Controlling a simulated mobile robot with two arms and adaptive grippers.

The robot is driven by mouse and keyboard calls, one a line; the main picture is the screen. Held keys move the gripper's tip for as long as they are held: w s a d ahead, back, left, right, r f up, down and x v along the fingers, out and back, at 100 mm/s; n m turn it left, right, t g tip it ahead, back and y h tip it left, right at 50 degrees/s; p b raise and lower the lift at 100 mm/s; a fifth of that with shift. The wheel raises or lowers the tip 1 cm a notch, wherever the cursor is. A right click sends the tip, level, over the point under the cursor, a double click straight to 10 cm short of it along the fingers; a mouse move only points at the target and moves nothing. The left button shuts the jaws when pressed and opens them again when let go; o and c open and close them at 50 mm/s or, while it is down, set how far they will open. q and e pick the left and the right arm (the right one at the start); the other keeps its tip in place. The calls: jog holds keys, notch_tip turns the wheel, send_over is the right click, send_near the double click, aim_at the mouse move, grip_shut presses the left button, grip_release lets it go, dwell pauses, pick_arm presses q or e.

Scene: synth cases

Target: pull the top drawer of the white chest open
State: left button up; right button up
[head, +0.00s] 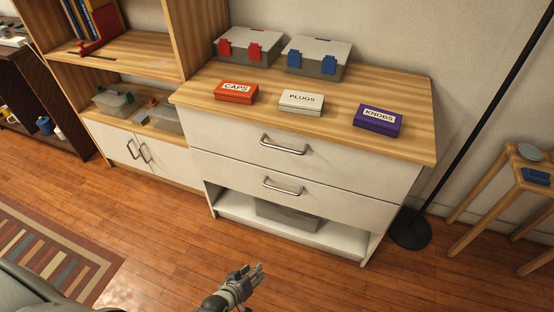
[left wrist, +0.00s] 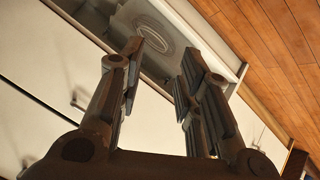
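The white chest (head: 205,165) with a wooden top stands in the middle of the head view. Its top drawer (head: 340,160) is shut, with a metal bar handle (head: 283,145). The lower drawer (head: 345,200) is also shut and has a like handle (head: 283,187). My left gripper (head: 253,270) is in front of and below the drawers in the head view, apart from both handles. In the left wrist view, the fingers of my left gripper (left wrist: 163,55) are spread with nothing between them; the chest's front (left wrist: 40,65) lies behind. My right gripper is not in view.
Orange (head: 235,97), white (head: 301,108) and purple (head: 378,125) labelled boxes and two grey cases stand on the chest. A grey bin (head: 287,218) sits on its open bottom shelf. A lamp base (head: 410,229) and wooden stool (head: 500,185) stand right. Floor before the chest is clear.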

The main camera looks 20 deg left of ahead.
pick_arm(q)
jog(key=w+r+n+t+b, duration=0.4)
jog(key=w+r+n+t, duration=0.15)
jog(key=w+r, duration=0.75)
jog(key=n+t+y+b, duration=0.1)
jog(key=n+t+b, duration=0.35)
jog(key=n, duration=0.25)
send_near(282, 148)
jog(key=shift+t, duration=0.3)
jog(key=shift+w+d+r, duration=0.1)
jog(key=shift+w+r, duration=0.05)
jog(key=shift+w, duration=1.55)
jog(key=shift+w+a+r, duration=0.1)
jog(key=shift+w+r, duration=0.05)
jog(key=shift+w, duration=1.6)
jog(key=shift+w+d+r, duration=0.1)
jog(key=shift+w+r, duration=0.05)
jog(key=shift+w, duration=1.55)
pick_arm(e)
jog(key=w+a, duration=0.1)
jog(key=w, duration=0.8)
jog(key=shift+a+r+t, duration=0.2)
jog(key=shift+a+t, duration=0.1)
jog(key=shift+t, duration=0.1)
pick_arm(q)
jog(key=shift+c, duration=0.4)
grip_shut()
